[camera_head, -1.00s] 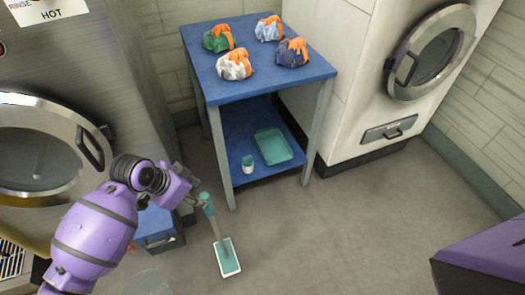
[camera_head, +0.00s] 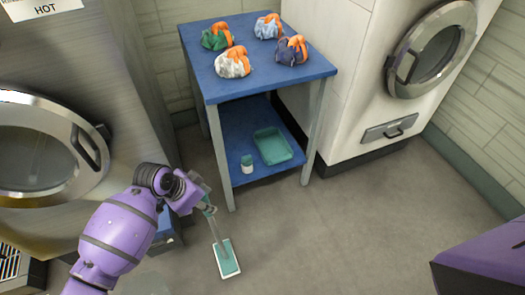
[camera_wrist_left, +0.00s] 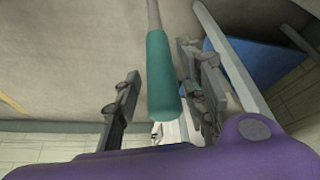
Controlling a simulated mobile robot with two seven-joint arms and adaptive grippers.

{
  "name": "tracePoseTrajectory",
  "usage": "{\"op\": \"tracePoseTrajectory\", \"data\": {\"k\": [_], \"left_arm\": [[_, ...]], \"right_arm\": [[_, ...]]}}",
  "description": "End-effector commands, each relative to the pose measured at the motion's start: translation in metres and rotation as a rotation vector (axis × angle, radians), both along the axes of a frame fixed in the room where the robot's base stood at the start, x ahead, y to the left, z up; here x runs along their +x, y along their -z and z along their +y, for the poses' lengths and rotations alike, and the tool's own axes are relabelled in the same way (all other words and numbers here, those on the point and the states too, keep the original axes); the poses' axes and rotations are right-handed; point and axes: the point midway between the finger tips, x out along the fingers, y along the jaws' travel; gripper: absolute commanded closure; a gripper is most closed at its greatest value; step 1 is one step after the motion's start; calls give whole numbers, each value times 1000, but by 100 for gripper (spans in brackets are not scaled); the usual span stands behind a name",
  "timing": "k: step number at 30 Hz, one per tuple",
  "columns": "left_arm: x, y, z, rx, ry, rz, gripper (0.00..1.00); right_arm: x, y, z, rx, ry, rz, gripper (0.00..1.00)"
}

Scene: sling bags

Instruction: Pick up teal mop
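The teal mop (camera_head: 228,260) has a flat teal and white head on the floor and a grey pole leaning up to the left. Its upper end is partly hidden by my left gripper (camera_head: 203,197) in the head view. In the left wrist view, the mop's teal grip (camera_wrist_left: 162,75) lies between the two fingers of my left gripper (camera_wrist_left: 162,108). The fingers are apart, with a clear gap to the left finger; the grip is nearer the right finger. My right gripper is not in view.
A blue table (camera_head: 290,82) holds several bags with orange straps. Its lower shelf carries a teal tray (camera_head: 272,147) and a small teal and white container (camera_head: 247,164). Washing machines stand left and right. Floor right of the mop is clear.

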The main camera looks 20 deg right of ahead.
Motion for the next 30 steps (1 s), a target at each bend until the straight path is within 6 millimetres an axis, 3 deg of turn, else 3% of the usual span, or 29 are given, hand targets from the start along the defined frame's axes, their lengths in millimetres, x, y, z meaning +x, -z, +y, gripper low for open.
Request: {"op": "tracePoseTrajectory", "data": {"k": [1,8,24,30], "left_arm": [[0,0,0,0,0,0,72],[0,0,0,0,-1,2,100],[0,-1,0,-1,0,0,100],[1,-10,0,-2,0,-1,100]], "right_arm": [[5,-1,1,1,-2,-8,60],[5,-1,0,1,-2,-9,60],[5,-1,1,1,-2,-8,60],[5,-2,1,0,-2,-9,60]]}}
